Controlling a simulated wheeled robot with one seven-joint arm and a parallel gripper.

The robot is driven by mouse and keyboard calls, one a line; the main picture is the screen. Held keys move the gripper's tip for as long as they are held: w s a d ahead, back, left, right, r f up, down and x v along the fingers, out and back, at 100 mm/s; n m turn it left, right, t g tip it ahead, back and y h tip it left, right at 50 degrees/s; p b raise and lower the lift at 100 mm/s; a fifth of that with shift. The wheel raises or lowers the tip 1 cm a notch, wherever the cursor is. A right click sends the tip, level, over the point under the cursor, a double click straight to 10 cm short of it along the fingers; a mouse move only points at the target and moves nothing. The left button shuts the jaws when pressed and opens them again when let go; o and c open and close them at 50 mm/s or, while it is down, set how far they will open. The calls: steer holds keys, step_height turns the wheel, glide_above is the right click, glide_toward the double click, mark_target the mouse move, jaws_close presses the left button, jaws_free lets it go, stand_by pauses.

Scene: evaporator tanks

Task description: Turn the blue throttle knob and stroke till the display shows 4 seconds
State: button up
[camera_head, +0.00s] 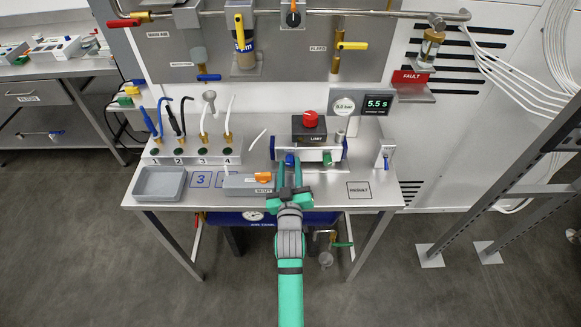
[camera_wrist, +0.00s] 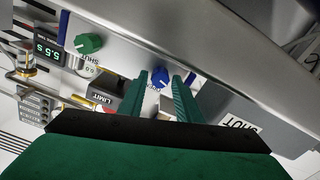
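The blue throttle knob (camera_wrist: 160,78) is on the front of the stroke unit (camera_head: 308,150), at its left end in the head view. It also shows in the head view (camera_head: 290,159), partly hidden by the fingers. My gripper (camera_wrist: 160,80) is in front of it with its green fingers apart, one on either side of the knob; it also shows in the head view (camera_head: 291,166). Small gaps seem to show beside the knob, so I see no firm grip. The display (camera_head: 378,103) reads 5.5 s; it shows tilted in the wrist view (camera_wrist: 49,50).
A green knob (camera_head: 327,159) is on the same front face to the right. A red button (camera_head: 310,118) tops the dark LIMIT box. An orange-handled SHUT valve (camera_head: 263,177) lies left of my gripper. A grey tray (camera_head: 160,183) is at the left; the bench's RESULT square (camera_head: 359,190) is bare.

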steer(key=shift+w, duration=0.15)
steer(key=shift+c, duration=0.7)
jaws_close()
steer(key=c, duration=0.6)
jaws_free()
steer(key=shift+c, duration=0.2)
steer(key=shift+m, duration=0.3)
steer(key=shift+d+m, duration=0.1)
steer(key=shift+m, duration=2.5)
steer(key=o, duration=0.8)
